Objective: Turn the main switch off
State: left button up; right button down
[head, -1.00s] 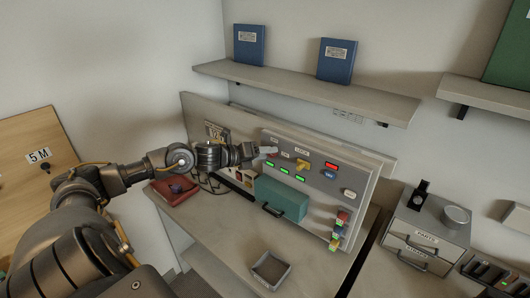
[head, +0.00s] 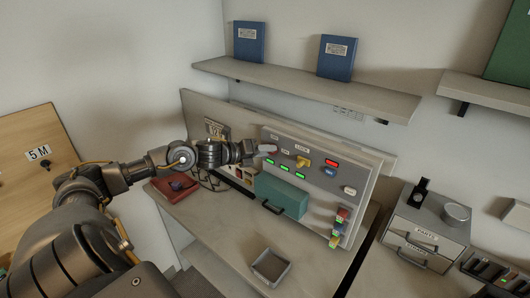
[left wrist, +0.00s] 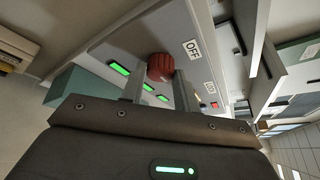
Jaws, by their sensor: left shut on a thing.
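A red ribbed knob (left wrist: 160,67) on the grey panel sits between my left gripper's two fingers in the left wrist view, with labels reading OFF (left wrist: 192,49) and ON beside it. My left gripper (left wrist: 160,85) is shut on this knob. In the head view my left gripper (head: 262,150) reaches the upper left part of the sloped control panel (head: 352,172), and its fingers hide most of the knob. My right gripper is not in view.
The panel carries green lights (head: 284,167), a yellow knob (head: 303,161) and a red light (head: 331,162). A teal box with a handle (head: 282,194) is just below. An empty grey tray (head: 270,266) lies on the desk. A shelf (head: 310,88) is above.

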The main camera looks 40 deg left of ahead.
pick_arm(q)
jog(key=n+t+b, duration=0.2)
jog(key=n, duration=0.3)
jog(key=f+n+t+b, duration=0.1)
jog(key=n+t+b, duration=0.1)
jog(key=n, duration=0.4)
jog(key=n+t+b, duration=0.2)
jog(key=n+t, duration=0.1)
jog(key=n, duration=0.3)
jog(key=shift+d+f+h, duration=0.15)
jog(key=shift+f+h, duration=0.1)
jog(key=shift+h, duration=0.15)
jog(key=shift+n, duration=0.3)
jog(key=o, duration=1)
jog(key=shift+c, duration=0.2)
jog(key=shift+s, duration=0.1)
